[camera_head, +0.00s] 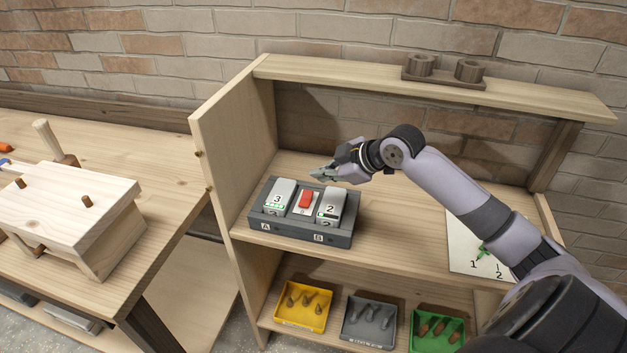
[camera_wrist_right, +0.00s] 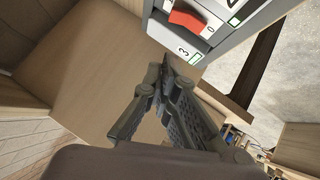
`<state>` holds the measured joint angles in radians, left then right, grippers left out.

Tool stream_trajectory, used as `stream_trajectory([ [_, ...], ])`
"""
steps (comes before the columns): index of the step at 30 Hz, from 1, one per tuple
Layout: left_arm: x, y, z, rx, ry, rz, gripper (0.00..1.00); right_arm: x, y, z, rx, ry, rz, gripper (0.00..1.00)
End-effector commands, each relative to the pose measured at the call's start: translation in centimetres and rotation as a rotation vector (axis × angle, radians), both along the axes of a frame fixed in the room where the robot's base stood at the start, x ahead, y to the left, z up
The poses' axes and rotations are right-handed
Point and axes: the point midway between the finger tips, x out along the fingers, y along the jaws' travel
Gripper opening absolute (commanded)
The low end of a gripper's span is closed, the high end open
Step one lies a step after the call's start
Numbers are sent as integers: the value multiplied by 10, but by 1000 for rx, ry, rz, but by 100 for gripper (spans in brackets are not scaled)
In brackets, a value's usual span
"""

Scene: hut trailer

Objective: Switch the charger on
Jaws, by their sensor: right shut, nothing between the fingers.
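The charger (camera_head: 301,232) is a dark grey box on the shelf board, with bays marked A and B. A battery numbered 3 (camera_head: 279,196) sits in the left bay and a battery numbered 2 (camera_head: 331,206) in the right bay. Between them is a red rocker switch (camera_head: 306,199); it also shows at the top of the right wrist view (camera_wrist_right: 188,20). I cannot tell its setting for sure. My right gripper (camera_head: 316,175) is shut and empty, above and behind the charger, apart from the switch. My left gripper is not in view.
The shelf board (camera_head: 400,225) is clear right of the charger, up to a white sheet (camera_head: 462,240) with numbers and a green item. Yellow (camera_head: 301,318), grey (camera_head: 366,338) and green bins (camera_head: 440,319) stand below. A holder (camera_head: 442,75) sits on top. A workbench (camera_head: 165,200) is at left.

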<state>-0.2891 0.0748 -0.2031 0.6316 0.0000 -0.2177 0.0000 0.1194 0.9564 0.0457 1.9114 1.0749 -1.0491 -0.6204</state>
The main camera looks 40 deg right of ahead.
Motion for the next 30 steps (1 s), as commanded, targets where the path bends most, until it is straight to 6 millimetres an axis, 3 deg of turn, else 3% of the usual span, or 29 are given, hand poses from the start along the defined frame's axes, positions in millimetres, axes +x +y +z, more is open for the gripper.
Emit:
stream_trajectory([
  [6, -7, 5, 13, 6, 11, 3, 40, 35, 12, -27, 6, 0, -1, 0],
  [14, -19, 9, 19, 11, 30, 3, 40, 42, 0, -60, 0, 2, -2, 0],
  [30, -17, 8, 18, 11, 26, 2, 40, 45, -4, -68, 14, 15, -2, 0],
])
